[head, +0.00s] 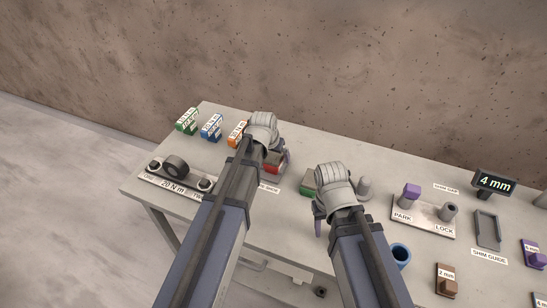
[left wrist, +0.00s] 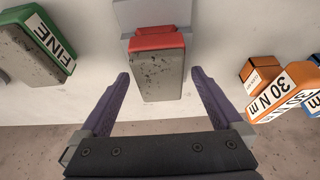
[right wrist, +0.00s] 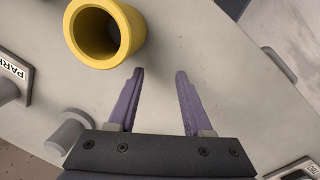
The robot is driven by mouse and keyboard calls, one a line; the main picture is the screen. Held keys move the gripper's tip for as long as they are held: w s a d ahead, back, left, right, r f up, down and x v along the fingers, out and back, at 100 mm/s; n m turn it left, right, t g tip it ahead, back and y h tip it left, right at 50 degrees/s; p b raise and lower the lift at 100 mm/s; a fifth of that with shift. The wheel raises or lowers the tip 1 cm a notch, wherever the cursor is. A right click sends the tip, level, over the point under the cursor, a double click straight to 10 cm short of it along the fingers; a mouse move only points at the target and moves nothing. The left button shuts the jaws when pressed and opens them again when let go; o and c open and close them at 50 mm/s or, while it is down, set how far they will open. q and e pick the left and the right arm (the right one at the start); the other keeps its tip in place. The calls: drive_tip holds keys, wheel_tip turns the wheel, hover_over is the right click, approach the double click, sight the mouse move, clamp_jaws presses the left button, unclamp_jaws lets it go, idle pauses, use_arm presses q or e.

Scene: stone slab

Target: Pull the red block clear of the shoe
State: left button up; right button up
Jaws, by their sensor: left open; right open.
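The red block (left wrist: 158,42) has a red cap and a speckled grey body. In the left wrist view its grey end lies between the fingers of my open left gripper (left wrist: 160,74), with a gap on each side. A pale grey plate-like piece (left wrist: 150,12) meets its red end; it may be the shoe, but I cannot tell how they join. In the head view the red block (head: 273,168) shows partly beside my left gripper (head: 284,156). My right gripper (right wrist: 160,75) is open and empty above the table; its fingers also show in the head view (head: 318,220).
A green block marked FINE (left wrist: 45,45) and an orange 30 N m block (left wrist: 285,92) flank the red block. A yellow tube (right wrist: 128,35) stands near my right gripper. A park/lock plate (head: 422,222) and blue cup (head: 401,257) lie at right.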

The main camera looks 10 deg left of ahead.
use_arm(q)
clamp_jaws()
idle(0.9)
